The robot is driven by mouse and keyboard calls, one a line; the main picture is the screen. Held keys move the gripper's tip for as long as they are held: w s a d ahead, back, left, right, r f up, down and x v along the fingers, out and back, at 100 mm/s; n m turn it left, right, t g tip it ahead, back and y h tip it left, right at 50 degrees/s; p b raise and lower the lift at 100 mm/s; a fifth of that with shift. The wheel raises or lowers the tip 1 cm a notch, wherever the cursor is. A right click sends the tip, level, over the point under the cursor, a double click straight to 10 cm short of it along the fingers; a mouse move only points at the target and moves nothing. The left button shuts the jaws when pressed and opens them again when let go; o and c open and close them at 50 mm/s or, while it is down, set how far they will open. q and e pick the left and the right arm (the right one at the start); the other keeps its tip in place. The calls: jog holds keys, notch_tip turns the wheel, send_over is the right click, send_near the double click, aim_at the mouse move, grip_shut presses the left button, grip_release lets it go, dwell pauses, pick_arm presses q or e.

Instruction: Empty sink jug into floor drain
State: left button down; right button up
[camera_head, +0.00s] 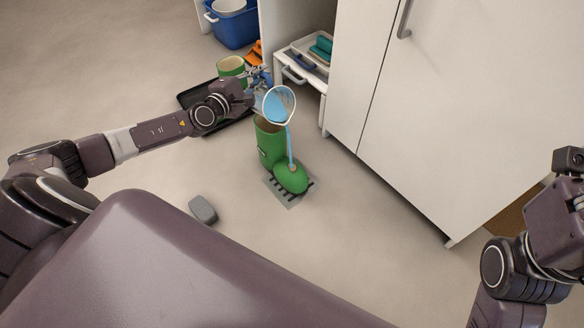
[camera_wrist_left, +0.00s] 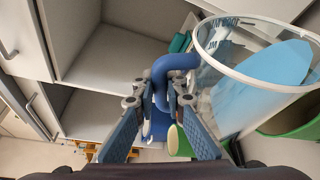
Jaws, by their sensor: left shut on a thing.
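In the head view my left gripper (camera_head: 262,82) is shut on the blue handle of a clear jug (camera_head: 279,104). The jug is tilted, with pale blue water in it. A thin blue stream (camera_head: 290,147) runs down from its lip to the toe of a green boot (camera_head: 270,145). The boot stands upright over the floor drain (camera_head: 293,200), hiding much of its slotted grate. In the left wrist view the fingers (camera_wrist_left: 160,105) grip the blue handle (camera_wrist_left: 172,65), and the water shows inside the jug (camera_wrist_left: 225,85). My right gripper (camera_head: 570,160) is partly cut off at the right edge.
Another green boot (camera_head: 231,66) is on a black tray (camera_head: 185,100) behind my left arm. A blue tub (camera_head: 232,30) stands at the back. A white cabinet (camera_head: 430,110) rises on the right. A grey block (camera_head: 202,210) lies on the otherwise clear floor nearer me.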

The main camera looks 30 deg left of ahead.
aim_at(269, 86)
pick_arm(q)
jog(key=shift+s+d+f+m+b, duration=0.2)
jog(key=shift+d+f+m+b, duration=0.1)
jog(key=shift+d+m, duration=0.15)
dwell(0.7)
jog(key=shift+s+d+f+m+t+p, duration=0.1)
jog(key=shift+s+d+m+t+p, duration=0.2)
jog(key=shift+d, duration=0.55)
jog(key=shift+s+d+m+t+p, duration=0.2)
jog(key=shift+s+d+m+p, duration=0.15)
jog(key=shift+d, duration=0.5)
jog(key=shift+s+d+f+m+t, duration=0.15)
jog(key=shift+s+d+m, duration=0.15)
jog(key=shift+d, duration=0.2)
jog(key=shift+s+d+f+m+t, duration=0.1)
jog(key=shift+s+d+m+t, duration=0.1)
jog(key=shift+d+m, duration=0.25)
dwell(0.6)
